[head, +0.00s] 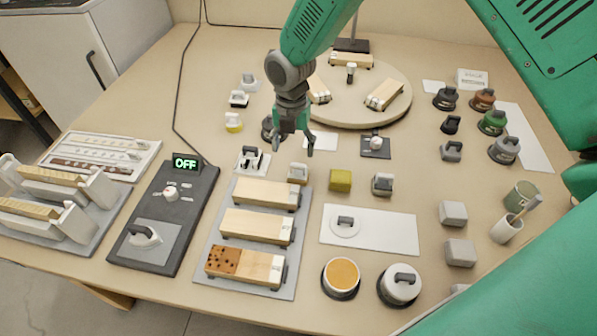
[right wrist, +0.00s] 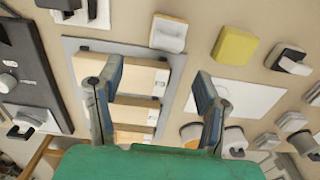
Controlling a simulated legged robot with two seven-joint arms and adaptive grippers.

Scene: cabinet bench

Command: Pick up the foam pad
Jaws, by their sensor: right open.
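I cannot tell for sure which thing is the foam pad. A plain yellow block (head: 340,180) that looks like foam lies right of the middle of the bench; it also shows in the right wrist view (right wrist: 235,45). Left of it is a small pale block (head: 297,173) with a grey top, seen in the right wrist view as a whitish block (right wrist: 168,33). My right gripper (head: 293,146) is open and empty above the bench, left of and behind the yellow block. Its two fingers also show in the right wrist view (right wrist: 158,78). My left gripper is not in view.
Wooden blocks lie on a grey tray (head: 212,255). A black panel (head: 130,258) reading OFF is left of it. A white sheet (head: 390,232) with a round handled piece lies in front of the yellow block. A turntable (head: 375,115) stands behind. Jars and handled pieces crowd the right.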

